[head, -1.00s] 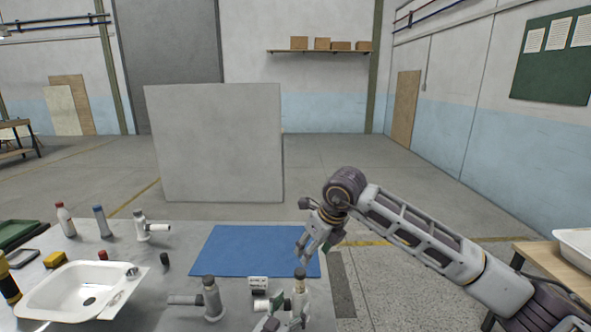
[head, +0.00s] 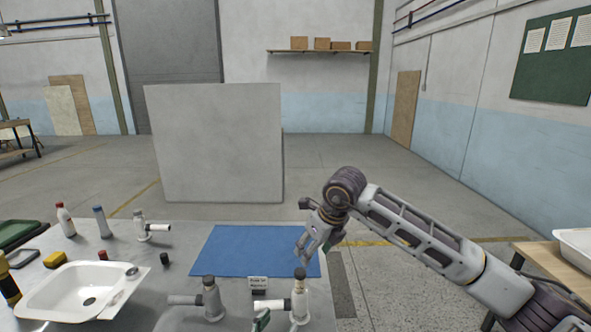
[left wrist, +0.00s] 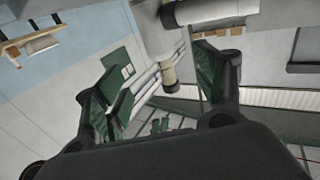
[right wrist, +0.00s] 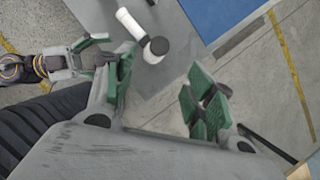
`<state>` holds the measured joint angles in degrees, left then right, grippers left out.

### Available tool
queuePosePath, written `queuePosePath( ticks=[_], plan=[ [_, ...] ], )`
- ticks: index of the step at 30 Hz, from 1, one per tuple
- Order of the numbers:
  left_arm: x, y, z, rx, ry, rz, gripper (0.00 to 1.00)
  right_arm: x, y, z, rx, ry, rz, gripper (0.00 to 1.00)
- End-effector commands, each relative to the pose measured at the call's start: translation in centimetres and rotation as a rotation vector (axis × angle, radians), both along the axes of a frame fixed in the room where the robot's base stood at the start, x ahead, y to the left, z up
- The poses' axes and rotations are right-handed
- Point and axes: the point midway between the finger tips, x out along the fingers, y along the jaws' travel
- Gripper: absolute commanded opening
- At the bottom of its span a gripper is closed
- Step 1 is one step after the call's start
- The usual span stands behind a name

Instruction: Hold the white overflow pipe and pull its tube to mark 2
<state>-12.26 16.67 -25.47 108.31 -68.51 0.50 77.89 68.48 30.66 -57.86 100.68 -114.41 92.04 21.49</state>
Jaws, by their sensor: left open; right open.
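The white overflow pipe (head: 299,306) stands upright at the table's front right, with a dark cap and a white side tube pointing left. It also shows in the right wrist view (right wrist: 134,27). No marks on its tube are readable. My left gripper (head: 262,320) shows only as a green pad at the head view's bottom edge. In the left wrist view its fingers (left wrist: 165,85) are open, with the pipe beyond and between them; it appears apart from the pipe. My right gripper (head: 315,246) is open and empty above and behind the pipe; its pads (right wrist: 160,90) are wide apart.
A grey-toned pipe (head: 210,297) with a side tube stands left of the white one. A small sign (head: 258,283) stands between them. A blue mat (head: 245,250) lies behind. Another pipe (head: 141,227), bottles and a white basin (head: 62,292) occupy the left.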

Motion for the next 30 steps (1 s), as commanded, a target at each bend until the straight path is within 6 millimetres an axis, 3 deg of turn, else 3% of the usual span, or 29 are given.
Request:
queuePosePath(
  ticks=[21, 26, 30],
  plan=[
    [-0.9, 0.6, 0.1, 0.000, -0.001, 0.003, 0.70, -0.1, 0.2, -0.1, 0.007, 0.002, 0.004, 0.55],
    [-0.7, 1.1, 0.3, -0.001, 0.001, 0.029, 0.70, -0.9, 1.9, -0.5, 0.069, 0.016, 0.036, 0.55],
    [-0.4, 2.2, 0.7, -0.002, 0.002, 0.078, 0.70, -2.5, 5.0, -0.9, 0.193, 0.041, 0.091, 0.55]
  ],
)
